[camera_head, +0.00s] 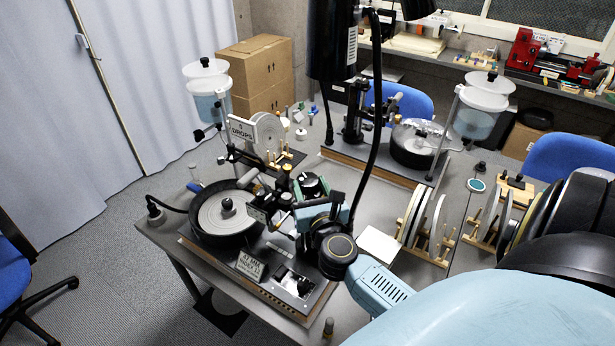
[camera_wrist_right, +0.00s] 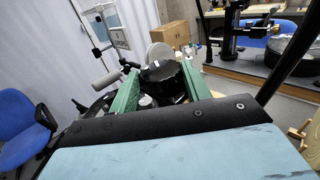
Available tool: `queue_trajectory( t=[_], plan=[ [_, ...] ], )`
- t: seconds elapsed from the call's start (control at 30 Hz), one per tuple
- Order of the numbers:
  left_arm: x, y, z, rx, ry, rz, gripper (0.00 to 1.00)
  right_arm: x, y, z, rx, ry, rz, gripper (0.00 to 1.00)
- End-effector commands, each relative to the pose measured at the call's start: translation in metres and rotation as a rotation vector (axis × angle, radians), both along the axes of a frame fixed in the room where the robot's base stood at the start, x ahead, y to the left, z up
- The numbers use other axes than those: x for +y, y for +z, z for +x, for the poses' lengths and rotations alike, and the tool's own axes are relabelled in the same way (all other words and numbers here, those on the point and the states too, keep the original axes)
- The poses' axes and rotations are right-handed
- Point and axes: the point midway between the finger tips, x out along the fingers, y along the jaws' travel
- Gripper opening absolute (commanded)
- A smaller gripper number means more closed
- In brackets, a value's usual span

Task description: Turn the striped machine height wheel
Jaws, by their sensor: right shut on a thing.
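The near faceting machine stands on the grey table, with a round grey lap (camera_head: 225,213) in a black pan and a label plate (camera_head: 250,265) on its base. I cannot make out stripes on it. My right gripper (camera_head: 311,190) reaches in from the right, over the machine's mast side. Its two green fingers (camera_wrist_right: 160,80) are shut on a dark round wheel (camera_wrist_right: 170,83), one finger on each side. The wheel is partly hidden by the fingers and the wrist. My left gripper is not in view.
A second machine (camera_head: 415,143) stands behind, with a white water tank (camera_head: 485,92). Another tank (camera_head: 207,82) and a drops sign (camera_head: 242,130) stand over the near machine. Discs in wooden racks (camera_head: 425,245) stand at right.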

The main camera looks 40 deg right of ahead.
Motion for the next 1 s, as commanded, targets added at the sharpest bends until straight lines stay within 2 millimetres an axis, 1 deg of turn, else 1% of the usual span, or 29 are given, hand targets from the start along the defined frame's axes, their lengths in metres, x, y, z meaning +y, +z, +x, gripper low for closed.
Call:
queue_trajectory(
  t=[0.13,0.27,0.6,0.8,1.0],
  plan=[
    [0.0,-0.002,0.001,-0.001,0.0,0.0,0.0,-0.005,-0.002,-0.003,0.004,0.14,-0.003,0.25],
    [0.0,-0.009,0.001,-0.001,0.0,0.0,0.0,-0.008,-0.003,-0.003,0.004,0.265,-0.005,0.25],
    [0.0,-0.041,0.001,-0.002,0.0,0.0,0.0,-0.017,-0.005,-0.003,0.001,0.562,-0.001,0.25],
    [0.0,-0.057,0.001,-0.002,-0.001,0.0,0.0,-0.021,-0.005,-0.002,0.002,0.694,-0.001,0.25],
    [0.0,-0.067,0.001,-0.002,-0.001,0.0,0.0,-0.023,-0.003,-0.001,0.001,0.779,0.0,0.25]
  ],
)
